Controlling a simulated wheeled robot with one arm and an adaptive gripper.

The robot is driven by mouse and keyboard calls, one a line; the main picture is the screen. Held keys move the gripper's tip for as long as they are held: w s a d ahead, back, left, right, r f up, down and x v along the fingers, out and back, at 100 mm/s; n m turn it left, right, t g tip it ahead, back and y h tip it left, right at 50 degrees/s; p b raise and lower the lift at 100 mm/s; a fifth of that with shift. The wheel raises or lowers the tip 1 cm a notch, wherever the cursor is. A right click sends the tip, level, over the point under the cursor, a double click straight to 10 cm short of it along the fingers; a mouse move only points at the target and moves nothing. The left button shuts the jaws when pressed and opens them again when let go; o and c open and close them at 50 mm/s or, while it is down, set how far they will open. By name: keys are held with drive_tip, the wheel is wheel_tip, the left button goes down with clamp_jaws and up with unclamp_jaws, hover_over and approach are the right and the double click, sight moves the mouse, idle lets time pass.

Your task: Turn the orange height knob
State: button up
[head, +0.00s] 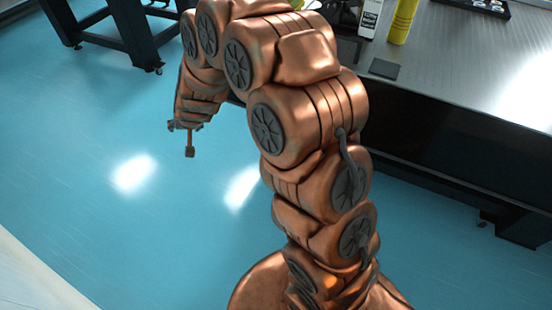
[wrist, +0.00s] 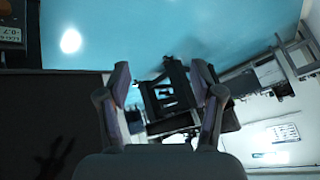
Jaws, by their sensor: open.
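My gripper (head: 188,128) hangs at the end of my copper arm, over the blue floor at the left of the head view. It is small there, and a thin brownish piece with a block at its end shows below it. In the wrist view my gripper (wrist: 162,82) has its two fingers wide apart, with nothing between them but distant black table framing (wrist: 170,95). It touches nothing that I can see.
An optical table (head: 450,75) stands at right, bearing a yellow cylinder (head: 402,22), a white labelled container (head: 369,18), a dark pad (head: 384,69) and a black tray (head: 485,6). Another table's black legs (head: 130,35) stand at upper left. Blue floor (head: 90,160) lies clear.

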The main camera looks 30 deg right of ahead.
drive_tip(key=w+d+f+m+t+h+b, duration=0.1)
drive_tip(key=w+d+f+h+b, duration=0.2)
drive_tip(key=f, duration=0.5)
drive_tip(key=w+d+f+m+h+b, duration=0.1)
drive_tip(key=w+d+f+b, duration=0.15)
drive_tip(key=d+f, duration=0.35)
drive_tip(key=w+d+f+m+t+h+b, duration=0.1)
drive_tip(key=w+d+f+h+b, duration=0.2)
drive_tip(key=f, duration=0.6)
drive_tip(key=s+d+f+m+h+b, duration=0.1)
drive_tip(key=s+d+f+h+b, duration=0.4)
drive_tip(key=d+f, duration=0.25)
drive_tip(key=s+d+f+h+b, duration=0.4)
drive_tip(key=s+d+f+b, duration=0.1)
drive_tip(key=d+f, duration=0.25)
drive_tip(key=b+x, duration=0.2)
drive_tip(key=x, duration=0.6)
drive_tip(key=shift+d+r, duration=0.15)
drive_tip(key=shift+d, duration=0.25)
drive_tip(key=shift+c, duration=0.2)
drive_tip(key=c, duration=1.1)
